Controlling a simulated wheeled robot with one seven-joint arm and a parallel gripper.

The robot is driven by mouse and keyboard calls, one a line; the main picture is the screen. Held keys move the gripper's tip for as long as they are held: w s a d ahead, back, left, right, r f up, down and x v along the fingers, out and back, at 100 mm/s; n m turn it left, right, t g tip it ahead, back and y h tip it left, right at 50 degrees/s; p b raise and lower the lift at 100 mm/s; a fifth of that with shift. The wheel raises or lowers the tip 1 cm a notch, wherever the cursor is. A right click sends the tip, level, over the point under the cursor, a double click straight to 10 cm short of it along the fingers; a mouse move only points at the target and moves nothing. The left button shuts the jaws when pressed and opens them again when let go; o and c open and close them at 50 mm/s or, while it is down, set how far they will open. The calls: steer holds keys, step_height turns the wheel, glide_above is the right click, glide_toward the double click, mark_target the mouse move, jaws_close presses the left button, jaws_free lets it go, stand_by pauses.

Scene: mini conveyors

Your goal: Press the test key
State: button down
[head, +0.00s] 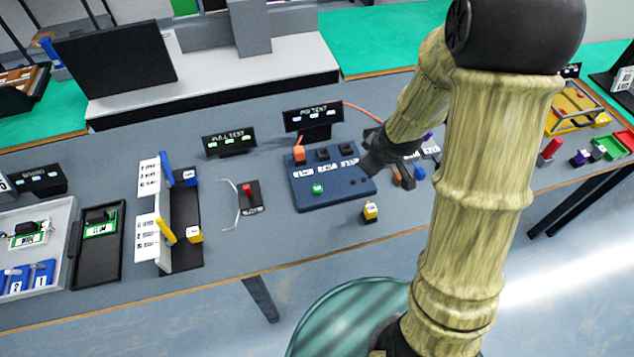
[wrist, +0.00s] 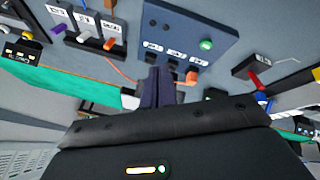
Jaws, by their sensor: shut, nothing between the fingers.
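A dark blue panel (head: 335,194) lies on the grey table, and it also shows in the wrist view (wrist: 190,22). A round green button (head: 317,188) sits near its front left; the wrist view shows it too (wrist: 206,44). A row of white labels runs behind the button, too small to read. Behind the labels are two black blocks and an orange block (head: 299,154). I cannot read which part is marked test. My gripper (head: 364,168) is over the panel's right side, apart from the green button. In the wrist view its fingers (wrist: 158,84) are together and empty.
A small display (head: 313,118) stands behind the panel, with an orange cable (head: 370,115) running right. A yellow block (head: 370,211) lies in front. A red switch (head: 248,192) on a dark base is to the left. Several coloured parts stand right, partly behind my arm.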

steer(key=w+a+f+n+y+p, duration=0.3)
steer(key=w+a+f+n+y, duration=0.15)
steer(key=a+n, duration=0.2)
steer(key=n+y+p, duration=0.1)
steer(key=n+y, duration=0.2)
steer(key=n, duration=0.2)
glide_above(321, 190)
step_height(321, 190, down, 2)
steer(key=shift+f+g+h, duration=0.1)
steer(key=shift+g+h, duration=0.15)
steer(key=shift+g, duration=0.05)
step_height(321, 190, down, 9)
steer(key=b, duration=0.6)
steer(key=shift+b, duration=0.3)
stand_by(0.8)
steer(key=shift+f+b, duration=0.35)
steer(key=shift+b, duration=0.1)
